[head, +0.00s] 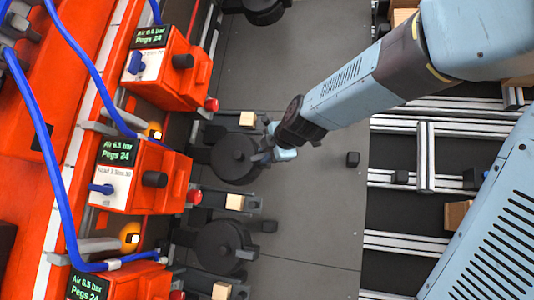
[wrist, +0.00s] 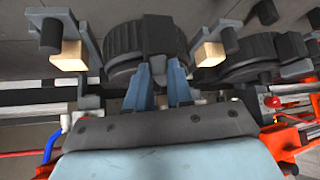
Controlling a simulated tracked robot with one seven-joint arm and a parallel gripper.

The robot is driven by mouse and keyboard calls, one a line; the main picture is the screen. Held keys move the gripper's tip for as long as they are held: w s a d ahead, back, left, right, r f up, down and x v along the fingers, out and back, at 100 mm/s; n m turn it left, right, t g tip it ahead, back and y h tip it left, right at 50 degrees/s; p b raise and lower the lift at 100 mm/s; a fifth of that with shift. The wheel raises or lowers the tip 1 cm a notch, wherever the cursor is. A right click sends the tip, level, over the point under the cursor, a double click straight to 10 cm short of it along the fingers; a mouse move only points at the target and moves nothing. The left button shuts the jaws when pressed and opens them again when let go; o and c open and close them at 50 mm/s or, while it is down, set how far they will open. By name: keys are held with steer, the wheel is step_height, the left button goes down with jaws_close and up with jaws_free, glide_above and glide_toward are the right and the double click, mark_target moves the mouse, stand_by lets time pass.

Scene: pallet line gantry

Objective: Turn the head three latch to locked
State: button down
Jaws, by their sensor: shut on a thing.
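Orange head boxes with green-lettered displays line the left of the head view. The upper box (head: 173,78) has a blue latch-like knob (head: 137,66) standing steeply. The middle box (head: 141,176) has a blue knob (head: 103,188) lying level. Their small labels are too blurred for me to tell which is head three. My gripper (head: 266,143) is well right of these boxes, at the right edge of a black round drum (head: 233,158). In the wrist view my gripper (wrist: 160,68) is shut on a dark block (wrist: 163,37) in front of the ribbed drum (wrist: 126,62). The grip contact is partly hidden.
Another black drum (head: 222,245) lies below. Pale wooden blocks (head: 235,201) sit on grey brackets beside the drums. Blue hoses (head: 48,160) loop over the boxes. Pale rails (head: 425,155) lie right.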

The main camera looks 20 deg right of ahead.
steer(key=shift+s+f+m+t, duration=0.2)
steer(key=shift+f+m+t, duration=0.15)
steer(key=shift+m+t, duration=0.35)
steer(key=shift+s+f+m+t, duration=0.2)
steer(key=shift+f+m+t, duration=0.25)
steer(key=shift+m, duration=0.75)
steer(key=c, duration=1)
jaws_free()
steer(key=shift+r, duration=0.15)
steer(key=shift+s+r, duration=0.1)
steer(key=v, duration=1.3)
steer(key=shift+s, duration=0.35)
steer(key=shift+a, duration=0.15)
steer(key=shift+f, duration=0.2)
